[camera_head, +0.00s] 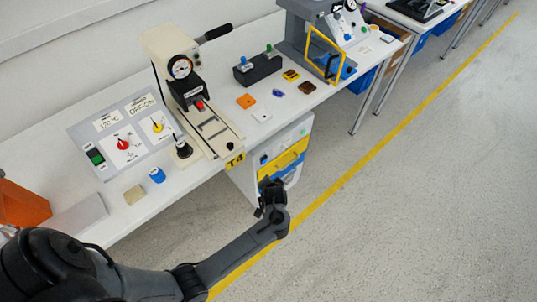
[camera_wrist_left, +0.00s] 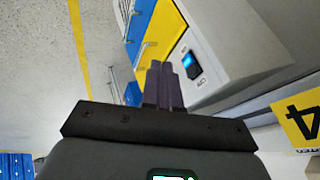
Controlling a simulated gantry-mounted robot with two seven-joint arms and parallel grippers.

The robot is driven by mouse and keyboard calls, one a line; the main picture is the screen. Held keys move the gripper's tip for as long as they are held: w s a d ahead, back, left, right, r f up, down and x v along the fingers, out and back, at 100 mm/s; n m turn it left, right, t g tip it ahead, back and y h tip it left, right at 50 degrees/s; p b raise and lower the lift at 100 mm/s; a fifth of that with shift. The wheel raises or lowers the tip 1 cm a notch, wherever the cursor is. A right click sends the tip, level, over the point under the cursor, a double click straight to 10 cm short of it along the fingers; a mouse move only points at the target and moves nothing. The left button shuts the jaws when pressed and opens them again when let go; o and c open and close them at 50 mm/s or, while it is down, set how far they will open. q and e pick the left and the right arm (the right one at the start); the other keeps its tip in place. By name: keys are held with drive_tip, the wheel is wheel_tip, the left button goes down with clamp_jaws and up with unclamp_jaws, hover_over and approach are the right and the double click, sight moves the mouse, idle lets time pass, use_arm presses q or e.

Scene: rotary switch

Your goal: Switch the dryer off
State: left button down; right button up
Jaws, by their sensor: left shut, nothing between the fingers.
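A grey switch panel (camera_head: 142,155) lies on the bench at the left in the head view. It carries a yellow rotary knob (camera_head: 157,127) under a label reading OFF-ON and a red rotary knob (camera_head: 122,144) under another label. The knobs' exact settings are too small to tell. A green rocker switch (camera_head: 96,157) is at the panel's left. My left gripper (camera_head: 269,188) is right of the panel, off the bench's front edge near the drawer cabinet. In the left wrist view, its fingers (camera_wrist_left: 164,85) are shut and empty, apart from the knobs. The panel is outside that view.
A press with a gauge (camera_head: 180,67) stands beside the panel. A white cabinet (camera_head: 300,128) with yellow and blue drawers is under the bench; the wrist view shows its blue-lit switch (camera_wrist_left: 191,64). A blue cylinder (camera_head: 157,175) and a beige block (camera_head: 134,194) lie before the panel.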

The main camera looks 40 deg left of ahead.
sight(265, 160)
use_arm(q)
drive_tip(key=r, duration=0.1)
drive_tip(key=w+r+p, duration=0.1)
drive_tip(key=r, duration=0.1)
drive_tip(key=w+r, duration=0.1)
drive_tip(key=shift+w+d+r, duration=0.1)
drive_tip(key=shift+w+r, duration=0.05)
drive_tip(key=shift+r, duration=0.2)
use_arm(e)
wheel_tip(265, 160, up, 2)
drive_tip(key=shift+r, duration=0.2)
use_arm(q)
drive_tip(key=shift+f, duration=0.15)
use_arm(e)
drive_tip(key=shift+f, duration=0.1)
use_arm(q)
drive_tip(key=w+a+f+b, duration=0.5)
drive_tip(key=a+f, duration=0.2)
drive_tip(key=a, duration=0.1)
drive_tip(key=shift+w+b, duration=0.15)
drive_tip(key=shift+b, duration=0.2)
use_arm(e)
wheel_tip(265, 160, down, 6)
use_arm(q)
drive_tip(key=shift+a, duration=0.1)
use_arm(e)
drive_tip(key=shift+a, duration=0.1)
